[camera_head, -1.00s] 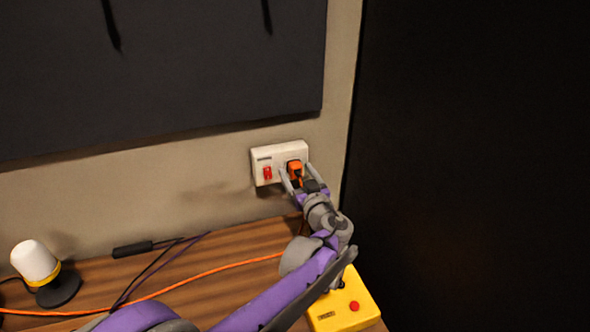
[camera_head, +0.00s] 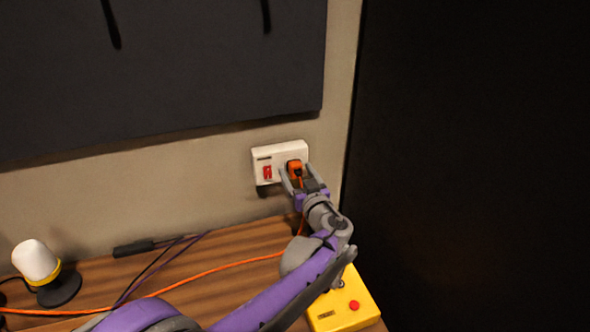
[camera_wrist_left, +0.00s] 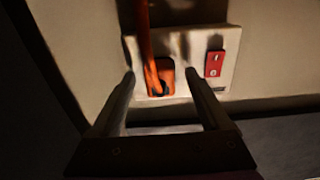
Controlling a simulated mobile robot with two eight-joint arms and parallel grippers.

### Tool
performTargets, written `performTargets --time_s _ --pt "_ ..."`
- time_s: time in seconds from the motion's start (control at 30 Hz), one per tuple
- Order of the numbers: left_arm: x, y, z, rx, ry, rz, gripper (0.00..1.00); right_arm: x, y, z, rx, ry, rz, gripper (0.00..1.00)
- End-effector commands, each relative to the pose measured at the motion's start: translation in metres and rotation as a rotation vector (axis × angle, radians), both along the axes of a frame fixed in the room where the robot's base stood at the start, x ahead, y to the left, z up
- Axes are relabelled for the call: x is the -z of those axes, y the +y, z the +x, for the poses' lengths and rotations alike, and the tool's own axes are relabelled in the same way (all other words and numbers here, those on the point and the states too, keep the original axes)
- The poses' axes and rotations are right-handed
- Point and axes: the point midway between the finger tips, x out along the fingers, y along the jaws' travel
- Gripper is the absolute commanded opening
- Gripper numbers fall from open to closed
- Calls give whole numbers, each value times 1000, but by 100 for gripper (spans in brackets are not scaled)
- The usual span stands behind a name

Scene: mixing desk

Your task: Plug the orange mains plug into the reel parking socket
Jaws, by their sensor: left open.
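The orange mains plug (camera_head: 294,166) sits at the right half of a white wall socket box (camera_head: 263,154), beside a red switch (camera_head: 267,172). My left gripper (camera_head: 298,177) is open just in front of the plug. In the left wrist view the open fingers (camera_wrist_left: 160,78) stand either side of the orange plug (camera_wrist_left: 166,72), with a visible gap on each side. Its orange cable (camera_wrist_left: 145,32) runs up out of that view. The plug's pins are hidden. No thing in view is clearly marked as the reel parking socket. My right gripper is out of view.
A yellow box (camera_head: 340,312) with a red button stands on the wooden desk (camera_head: 222,252), below my left arm. An orange cable (camera_head: 215,268) crosses the desk. A white lamp (camera_head: 36,260) stands at the left. A dark panel (camera_head: 160,70) hangs above.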

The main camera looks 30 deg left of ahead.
Motion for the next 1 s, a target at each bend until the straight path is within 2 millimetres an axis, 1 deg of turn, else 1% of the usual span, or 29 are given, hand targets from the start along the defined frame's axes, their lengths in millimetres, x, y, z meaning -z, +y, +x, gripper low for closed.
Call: performTargets --time_s 0.6,0.63,0.77,0.8,0.87,0.9,0.97,1.0 --pt "0 0 0 0 0 0 80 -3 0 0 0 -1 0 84" --pt "0 0 0 0 0 0 78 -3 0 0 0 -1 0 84" --pt "0 0 0 0 0 0 55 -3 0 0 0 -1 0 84" --pt "0 0 0 0 0 0 48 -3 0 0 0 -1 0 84" --pt "0 0 0 0 0 0 37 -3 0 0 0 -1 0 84" --pt "0 0 0 0 0 0 30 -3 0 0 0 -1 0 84" --pt "0 0 0 0 0 0 19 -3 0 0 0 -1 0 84" --pt "0 0 0 0 0 0 12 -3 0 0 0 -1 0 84"
